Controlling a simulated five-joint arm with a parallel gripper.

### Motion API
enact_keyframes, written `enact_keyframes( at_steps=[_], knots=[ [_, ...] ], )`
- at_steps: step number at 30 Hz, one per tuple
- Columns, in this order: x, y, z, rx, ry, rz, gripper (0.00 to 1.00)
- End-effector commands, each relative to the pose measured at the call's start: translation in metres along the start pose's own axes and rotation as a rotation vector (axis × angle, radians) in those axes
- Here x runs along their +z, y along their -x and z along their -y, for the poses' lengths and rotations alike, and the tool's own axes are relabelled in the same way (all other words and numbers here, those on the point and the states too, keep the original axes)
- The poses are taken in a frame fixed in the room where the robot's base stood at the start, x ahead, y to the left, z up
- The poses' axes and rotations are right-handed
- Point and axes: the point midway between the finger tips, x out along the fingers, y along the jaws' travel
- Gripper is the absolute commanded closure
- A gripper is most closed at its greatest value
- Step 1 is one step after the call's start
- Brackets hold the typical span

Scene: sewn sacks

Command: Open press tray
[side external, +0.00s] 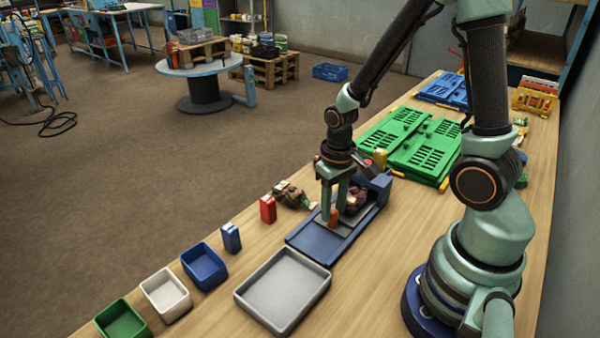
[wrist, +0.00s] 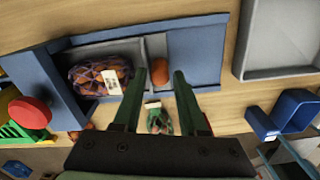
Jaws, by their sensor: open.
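The blue press (side external: 318,243) lies on the wooden bench, with its raised end at the back. A purple net sack (side external: 357,198) with a white label lies in it; it also shows in the wrist view (wrist: 88,78). A grey tray part (wrist: 155,46) crosses the press beside an orange knob (wrist: 127,70). My gripper (side external: 334,207) is open and points down over the press. In the side view the orange knob (side external: 333,219) shows at the fingertips.
A grey bin (side external: 284,290) stands in front of the press. Blue (side external: 204,265), white (side external: 166,294) and green (side external: 122,320) bins line the bench's left edge. A red block (side external: 268,209) and a net sack (side external: 292,196) lie left. Green panels (side external: 410,143) lie behind.

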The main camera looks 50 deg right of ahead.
Motion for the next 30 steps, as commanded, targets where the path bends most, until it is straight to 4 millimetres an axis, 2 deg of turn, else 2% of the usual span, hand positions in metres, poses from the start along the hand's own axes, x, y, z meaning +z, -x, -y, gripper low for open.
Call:
enact_keyframes(
  at_steps=[6, 16, 19, 20, 30],
  knots=[
    [0.0002, -0.013, 0.0, 0.0, 0.0, 0.001, 0.58],
    [-0.0002, -0.0144, 0.0, 0.0, 0.0, -0.001, 0.58],
    [-0.0001, -0.0143, 0.0, 0.0, 0.0, -0.001, 0.96],
    [-0.0001, -0.0143, 0.0, 0.0, 0.0, -0.001, 1.0],
    [0.0, -0.0141, 0.0, 0.0, 0.0, 0.0, 1.0]
  ],
)
